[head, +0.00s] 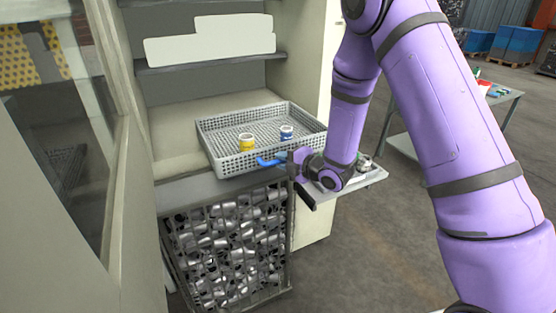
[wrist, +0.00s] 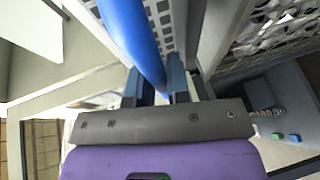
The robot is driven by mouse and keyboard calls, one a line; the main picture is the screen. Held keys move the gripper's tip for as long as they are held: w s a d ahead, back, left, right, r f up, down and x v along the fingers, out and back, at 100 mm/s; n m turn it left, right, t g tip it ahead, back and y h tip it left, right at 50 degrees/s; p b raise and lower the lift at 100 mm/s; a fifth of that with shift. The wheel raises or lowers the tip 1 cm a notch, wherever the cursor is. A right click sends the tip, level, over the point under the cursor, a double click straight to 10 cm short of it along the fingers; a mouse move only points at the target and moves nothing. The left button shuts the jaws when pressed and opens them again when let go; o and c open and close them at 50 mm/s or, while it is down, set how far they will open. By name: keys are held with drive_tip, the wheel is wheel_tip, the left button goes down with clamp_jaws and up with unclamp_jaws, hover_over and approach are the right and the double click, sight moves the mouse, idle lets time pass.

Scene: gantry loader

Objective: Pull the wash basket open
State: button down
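The wash basket, a grey perforated tray (head: 222,162), sits on the cabinet's ledge in the head view. A yellow jar (head: 247,142) and a blue jar (head: 287,132) stand in it. A blue handle (head: 268,161) is at its front side, and part of the basket's perforated wall (wrist: 166,22) shows beside the handle in the wrist view. My gripper (head: 289,158) is at the handle's right end. In the wrist view the blue handle (wrist: 134,32) runs down between my two fingers (wrist: 160,90), which appear closed on it. The exact contact is partly hidden.
Below the ledge is a mesh-fronted bin (head: 225,250) full of metal parts. A glazed door or panel (head: 60,130) stands at the left. A small side shelf (head: 372,177) is right of my wrist, with a grey table (head: 500,105) farther back.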

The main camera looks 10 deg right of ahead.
drive_tip(key=shift+f+v, duration=0.1)
drive_tip(key=shift+v, duration=0.55)
drive_tip(key=shift+f+v, duration=0.15)
drive_tip(key=shift+v, duration=0.5)
drive_tip(key=shift+d, duration=0.1)
drive_tip(key=shift+w, duration=0.1)
drive_tip(key=c, duration=1.1)
unclamp_jaws()
drive_tip(key=shift+d, duration=0.1)
drive_tip(key=shift+a, duration=0.2)
drive_tip(key=v, duration=1.1)
drive_tip(key=shift+a, duration=0.1)
